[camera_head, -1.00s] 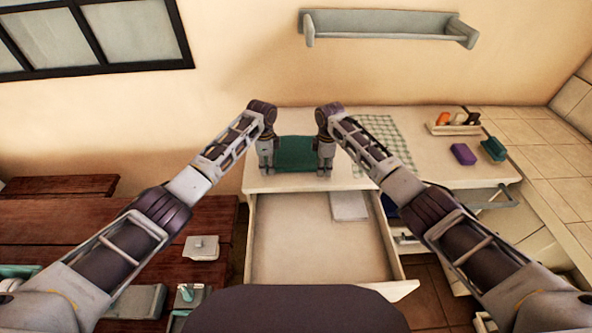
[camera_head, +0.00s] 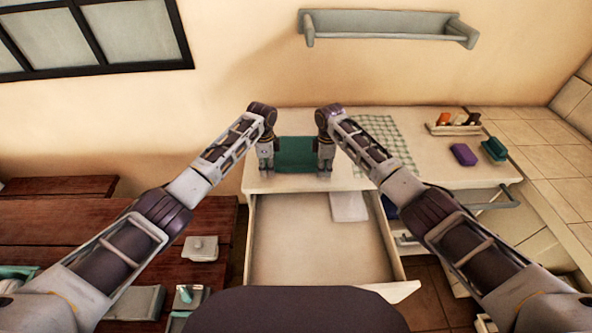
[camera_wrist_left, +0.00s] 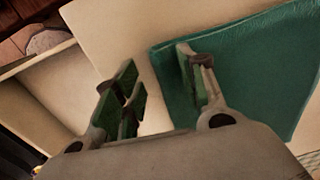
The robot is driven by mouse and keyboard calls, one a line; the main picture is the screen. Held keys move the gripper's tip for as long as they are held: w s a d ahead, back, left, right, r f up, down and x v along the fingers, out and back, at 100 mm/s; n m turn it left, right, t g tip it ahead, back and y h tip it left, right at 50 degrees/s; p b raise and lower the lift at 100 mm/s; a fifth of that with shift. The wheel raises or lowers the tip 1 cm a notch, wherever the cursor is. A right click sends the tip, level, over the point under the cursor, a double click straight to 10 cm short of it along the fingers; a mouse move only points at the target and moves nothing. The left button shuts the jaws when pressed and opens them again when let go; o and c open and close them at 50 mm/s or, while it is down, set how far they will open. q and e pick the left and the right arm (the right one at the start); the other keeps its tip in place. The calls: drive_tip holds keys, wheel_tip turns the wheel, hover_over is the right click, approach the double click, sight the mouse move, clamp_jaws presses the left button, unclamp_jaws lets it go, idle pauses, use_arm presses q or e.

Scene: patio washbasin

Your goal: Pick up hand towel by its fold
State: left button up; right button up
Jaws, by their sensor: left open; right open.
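The hand towel (camera_head: 296,154) is a flat dark green folded cloth on the pale counter. It also shows in the left wrist view (camera_wrist_left: 255,75). My left gripper (camera_head: 267,174) points down at the towel's left edge. In the left wrist view the left gripper (camera_wrist_left: 155,75) is open, with one finger over the towel and the other beyond its edge, over bare counter. My right gripper (camera_head: 325,174) points down at the towel's right edge and is open. Whether either gripper's fingertips touch the towel is not clear.
An open drawer (camera_head: 300,245) juts out below the counter, with a white folded item (camera_head: 349,207) inside. A checked cloth (camera_head: 385,140) lies right of the towel. A purple block (camera_head: 463,154), a green block (camera_head: 494,150) and a small tray (camera_head: 440,129) stand further right. A shelf (camera_head: 390,24) hangs above.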

use_arm(q)
drive_tip(key=shift+f, duration=0.4)
use_arm(e)
drive_tip(key=shift+f, duration=0.1)
use_arm(q)
drive_tip(key=shift+s+f, duration=0.1)
clamp_jaws()
use_arm(e)
drive_tip(key=shift+s+f, duration=0.1)
clamp_jaws()
drive_tip(key=shift+d, duration=0.1)
use_arm(q)
drive_tip(key=shift+r, duration=0.2)
use_arm(e)
drive_tip(key=shift+r, duration=0.2)
